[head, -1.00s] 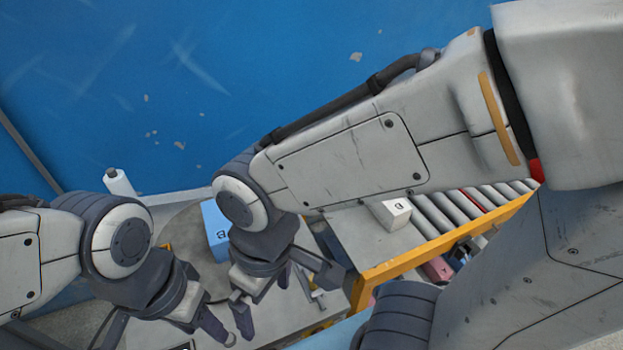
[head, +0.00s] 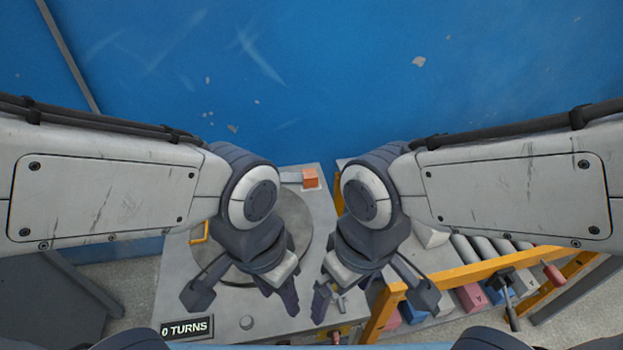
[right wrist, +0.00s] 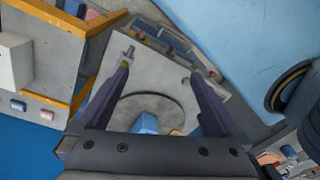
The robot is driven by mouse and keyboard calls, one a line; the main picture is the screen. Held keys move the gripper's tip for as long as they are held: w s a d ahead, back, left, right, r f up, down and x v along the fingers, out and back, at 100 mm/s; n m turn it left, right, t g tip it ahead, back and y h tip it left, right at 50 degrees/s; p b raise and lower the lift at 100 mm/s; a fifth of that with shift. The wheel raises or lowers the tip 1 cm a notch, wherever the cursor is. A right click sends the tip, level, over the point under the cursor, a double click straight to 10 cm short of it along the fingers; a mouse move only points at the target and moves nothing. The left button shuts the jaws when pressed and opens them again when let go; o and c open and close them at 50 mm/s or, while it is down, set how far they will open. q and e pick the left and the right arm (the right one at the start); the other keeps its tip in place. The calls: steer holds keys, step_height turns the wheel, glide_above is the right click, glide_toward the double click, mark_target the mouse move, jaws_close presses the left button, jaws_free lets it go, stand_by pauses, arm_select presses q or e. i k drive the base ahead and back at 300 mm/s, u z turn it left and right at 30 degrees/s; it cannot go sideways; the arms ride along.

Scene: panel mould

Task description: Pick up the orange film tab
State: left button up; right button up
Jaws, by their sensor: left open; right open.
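A small orange piece (head: 310,177), which may be the film tab, sits at the back of the grey table beside a grey strip, beyond the round turntable (head: 296,222). I cannot make out its exact shape. My left gripper (head: 243,296) is open and empty over the front part of the turntable and table. My right gripper (head: 372,297) is open and empty, to the right of it near the yellow rail. In the right wrist view the right gripper (right wrist: 158,75) has its fingers spread, with nothing between them. Both grippers are apart from the orange piece.
A blue box (right wrist: 147,123) stands on the turntable in the right wrist view. A "0 TURNS" sign (head: 186,328) is at the table's front left. A roller conveyor (head: 490,252), yellow rail (head: 455,277) and coloured blocks (head: 470,297) lie to the right. A blue wall (head: 330,80) stands behind.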

mark_target(310, 179)
steer(key=k, duration=0.5)
steer(key=z, duration=1.6)
steer(key=i, duration=0.8)
steer(key=u, duration=3.05)
